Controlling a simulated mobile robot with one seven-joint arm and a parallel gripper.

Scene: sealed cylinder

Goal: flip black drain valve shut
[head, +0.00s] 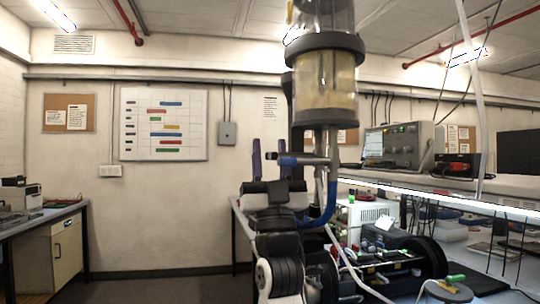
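The sealed cylinder (325,85) is clear, with yellowish liquid inside and dark bands, and hangs at top centre of the head view. Below it a grey metal drain fitting (318,160) runs sideways, with a blue hose (327,207) curving down from it. A dark piece (286,160) at the fitting's left end looks like the black drain valve; its exact position is hard to tell. My gripper (269,146) points up just left of the fitting, its purplish fingers apart. It looks open and empty. Whether a finger touches the valve cannot be seen.
A bench (440,192) with a grey instrument (397,142) stands to the right, with boxes and cables below. A cabinet (58,245) stands at far left. The floor (165,288) between is clear. A whiteboard (163,125) hangs on the back wall.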

